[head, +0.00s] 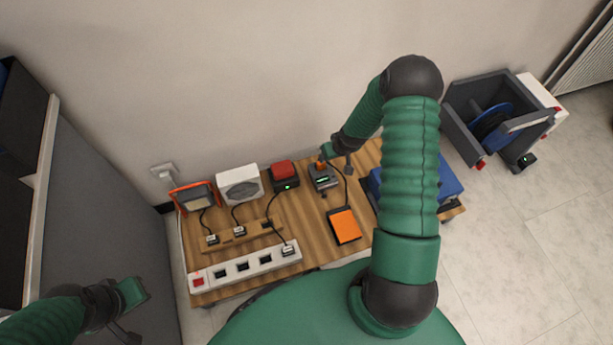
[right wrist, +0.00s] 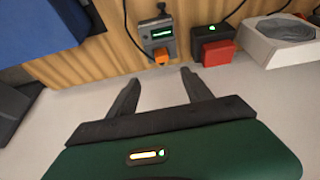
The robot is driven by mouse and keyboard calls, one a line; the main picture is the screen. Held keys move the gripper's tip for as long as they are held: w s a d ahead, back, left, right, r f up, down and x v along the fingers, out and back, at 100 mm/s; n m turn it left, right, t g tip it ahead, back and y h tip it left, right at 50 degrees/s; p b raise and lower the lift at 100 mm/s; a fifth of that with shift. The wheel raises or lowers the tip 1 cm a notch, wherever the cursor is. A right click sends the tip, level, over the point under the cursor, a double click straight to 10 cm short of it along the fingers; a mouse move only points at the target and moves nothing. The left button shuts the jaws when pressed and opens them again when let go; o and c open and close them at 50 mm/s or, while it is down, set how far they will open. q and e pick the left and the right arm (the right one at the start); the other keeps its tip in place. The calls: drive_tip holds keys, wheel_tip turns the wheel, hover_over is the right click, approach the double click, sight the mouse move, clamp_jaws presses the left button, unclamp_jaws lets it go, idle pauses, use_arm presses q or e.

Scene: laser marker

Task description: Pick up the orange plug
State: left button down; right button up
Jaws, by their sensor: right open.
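The orange plug (right wrist: 161,56) sits at the end of a small grey device (right wrist: 158,36) with a green display in the right wrist view. It also shows in the head view as a small orange patch (head: 320,165), partly hidden by my right gripper (head: 336,163). In the right wrist view my right gripper (right wrist: 161,77) is open and empty, its two fingers on either side of the line to the plug and apart from it. My left gripper (head: 128,318) is at the lower left of the head view, away from the table; its finger opening is unclear.
The wooden table (head: 312,235) carries a white power strip (head: 245,266), an orange pad (head: 344,225), a red-topped box (head: 284,176), a white fan unit (head: 240,184) and an orange-framed lamp (head: 194,196). Cables cross it. A blue box (head: 450,182) stands right, the wall behind.

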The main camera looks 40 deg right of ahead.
drive_tip(key=b+x, duration=0.5)
drive_tip(key=x, duration=0.6)
drive_tip(key=shift+a+f+b, duration=0.1)
drive_tip(key=shift+b, duration=0.25)
drive_tip(key=b+x, duration=0.2)
drive_tip(key=w+b+x, duration=0.1)
drive_tip(key=b+x, duration=0.1)
drive_tip(key=x, duration=0.1)
drive_tip(key=shift+b, duration=0.35)
drive_tip(key=shift+w, duration=0.15)
clamp_jaws()
